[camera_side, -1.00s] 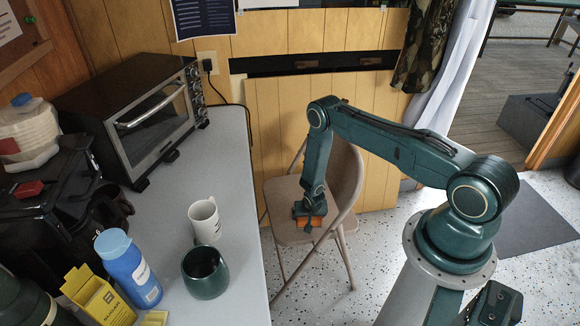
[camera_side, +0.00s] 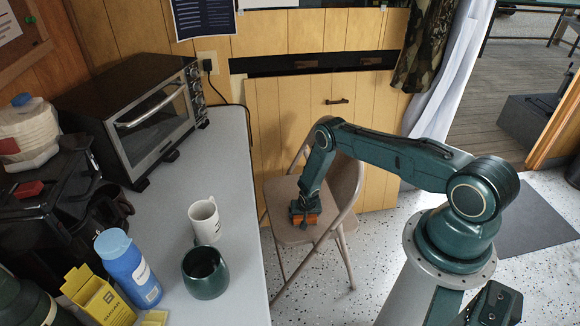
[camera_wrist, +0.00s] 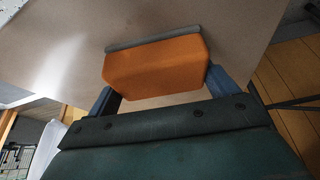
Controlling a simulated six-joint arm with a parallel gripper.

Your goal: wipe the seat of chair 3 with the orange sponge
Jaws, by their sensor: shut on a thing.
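The orange sponge (camera_side: 306,219) is between the fingers of my gripper (camera_side: 304,214), which is shut on it. In the wrist view the sponge (camera_wrist: 155,70) is a rounded orange block with a grey strip along its far edge, between the two blue-grey fingers of my gripper (camera_wrist: 160,85). A beige folding chair (camera_side: 284,230) stands beside the table, and the sponge is at its seat. The seat also fills much of the wrist view (camera_wrist: 230,35). I cannot tell for sure whether the sponge touches the seat. No chair number shows.
The chair's backrest (camera_side: 346,185) rises to the right of the gripper. The grey table (camera_side: 236,180) on the left holds a white mug (camera_side: 204,219), a green cup (camera_side: 205,273), a blue bottle (camera_side: 127,265) and a toaster oven (camera_side: 135,115). Wooden panelling stands behind the chair.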

